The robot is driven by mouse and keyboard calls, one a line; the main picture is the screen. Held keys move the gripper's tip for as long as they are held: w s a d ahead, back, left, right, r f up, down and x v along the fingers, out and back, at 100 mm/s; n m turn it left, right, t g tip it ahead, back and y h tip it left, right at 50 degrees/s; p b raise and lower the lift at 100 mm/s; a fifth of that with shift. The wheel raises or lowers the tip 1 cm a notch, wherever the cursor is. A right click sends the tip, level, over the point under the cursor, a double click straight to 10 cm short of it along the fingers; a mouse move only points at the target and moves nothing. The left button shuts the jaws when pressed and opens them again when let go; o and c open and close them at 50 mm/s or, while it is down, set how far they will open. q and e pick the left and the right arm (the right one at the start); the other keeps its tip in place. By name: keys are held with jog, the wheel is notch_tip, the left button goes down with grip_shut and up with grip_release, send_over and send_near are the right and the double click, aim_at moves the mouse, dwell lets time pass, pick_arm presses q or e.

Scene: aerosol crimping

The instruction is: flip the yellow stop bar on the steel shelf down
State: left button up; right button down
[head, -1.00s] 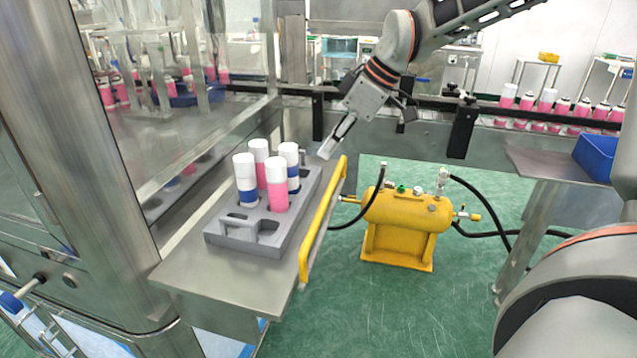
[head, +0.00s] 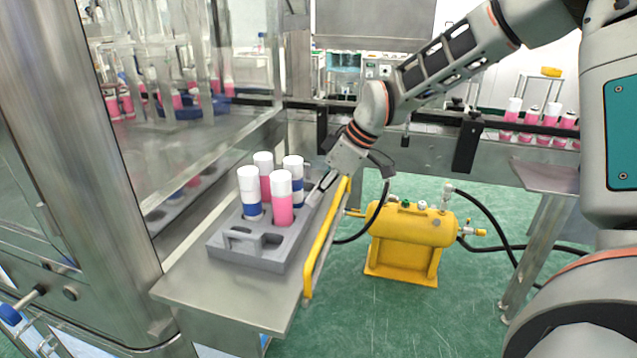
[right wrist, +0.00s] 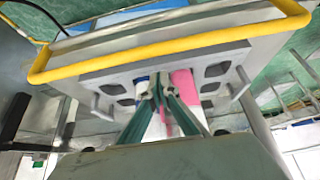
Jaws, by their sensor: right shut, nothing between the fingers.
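The yellow stop bar (head: 324,238) stands raised along the right edge of the steel shelf (head: 215,298). In the right wrist view the bar (right wrist: 170,49) crosses the upper part, with both ends bent. My right gripper (head: 316,194) is shut and empty. It reaches down from the upper right, on the shelf side of the bar near its far end, its fingertips close to the tray's right side. In the right wrist view the fingers (right wrist: 159,88) appear in front of the cans, apart from the bar. My left gripper is not in view.
A grey tray (head: 240,256) on the shelf holds several white-capped cans, pink (head: 282,207) and blue-banded (head: 250,210), right beside my fingers. A yellow tank (head: 405,232) with black hoses stands on the green floor to the right. The shelf's front is clear.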

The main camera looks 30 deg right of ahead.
aim_at(333, 206)
jog(key=s+d, duration=0.2)
jog(key=shift+s+d+t, duration=0.1)
jog(key=shift+s+t, duration=0.2)
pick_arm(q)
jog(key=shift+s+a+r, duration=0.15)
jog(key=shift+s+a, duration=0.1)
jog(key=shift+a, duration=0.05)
pick_arm(e)
jog(key=shift+y, duration=0.4)
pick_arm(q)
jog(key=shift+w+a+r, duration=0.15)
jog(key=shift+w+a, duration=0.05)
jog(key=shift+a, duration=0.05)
pick_arm(e)
jog(key=shift+s+d+t, duration=0.1)
jog(key=shift+s+t, duration=0.05)
jog(key=shift+t, duration=0.25)
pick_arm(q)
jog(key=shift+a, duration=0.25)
pick_arm(e)
jog(key=shift+s+d+y, duration=0.1)
jog(key=shift+y, duration=0.3)
